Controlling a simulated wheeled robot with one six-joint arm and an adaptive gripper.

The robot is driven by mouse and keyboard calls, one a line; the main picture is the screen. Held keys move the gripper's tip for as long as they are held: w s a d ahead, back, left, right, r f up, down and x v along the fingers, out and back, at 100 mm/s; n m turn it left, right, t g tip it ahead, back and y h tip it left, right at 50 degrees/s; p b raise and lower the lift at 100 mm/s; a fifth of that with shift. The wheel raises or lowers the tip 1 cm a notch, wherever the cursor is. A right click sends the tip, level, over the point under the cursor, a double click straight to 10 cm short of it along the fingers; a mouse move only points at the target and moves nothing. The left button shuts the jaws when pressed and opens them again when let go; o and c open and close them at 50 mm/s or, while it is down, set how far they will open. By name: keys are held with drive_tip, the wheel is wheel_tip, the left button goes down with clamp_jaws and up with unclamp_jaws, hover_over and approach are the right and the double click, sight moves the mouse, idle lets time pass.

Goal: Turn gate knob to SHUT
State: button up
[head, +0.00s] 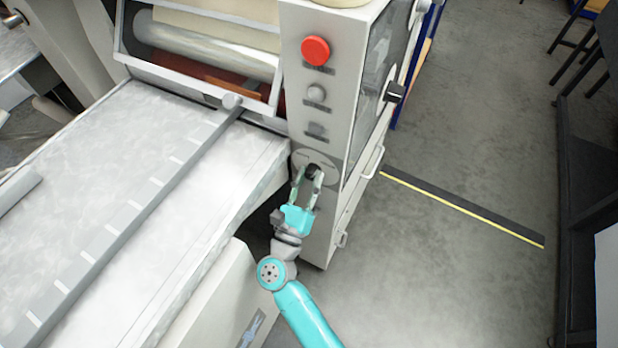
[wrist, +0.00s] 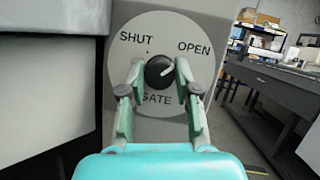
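The gate knob (wrist: 159,72) is a small round black knob in the middle of a pale round dial plate (wrist: 203,88). The plate reads SHUT at upper left, OPEN at upper right and GATE below. A pale mark on the knob points right and slightly up, toward the OPEN side. In the head view the knob (head: 311,170) sits low on the machine's front panel. My gripper (wrist: 160,82) is open, with one finger on each side of the knob. It also shows in the head view (head: 308,174). I cannot tell whether either fingertip touches the knob.
Above the dial, the grey panel (head: 328,102) carries a red button (head: 315,50) and smaller controls. A pale machine table (head: 110,170) with a metal bar lies to the left. Open floor (head: 440,270) lies to the right, with a dark bench (wrist: 275,95) beyond.

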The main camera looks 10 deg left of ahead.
clamp_jaws()
drive_tip(key=shift+n, duration=0.4)
drive_tip(key=n+y, duration=0.1)
drive_tip(key=n, duration=0.2)
drive_tip(key=n+y, duration=0.2)
drive_tip(key=n, duration=0.1)
drive_tip(key=shift+d+r+y, duration=0.1)
drive_tip(key=shift+y, duration=0.2)
drive_tip(key=n+g+y, duration=0.1)
drive_tip(key=n, duration=0.4)
drive_tip(key=shift+s+r+g+y, duration=0.1)
drive_tip(key=shift+g+y, duration=0.3)
drive_tip(key=n+g, duration=0.1)
drive_tip(key=n, duration=0.4)
drive_tip(key=shift+r+g+y, duration=0.1)
drive_tip(key=shift+g+y, duration=0.2)
drive_tip(key=shift+g, duration=0.1)
drive_tip(key=shift+n+g, duration=0.7)
drive_tip(key=shift+n, duration=1)
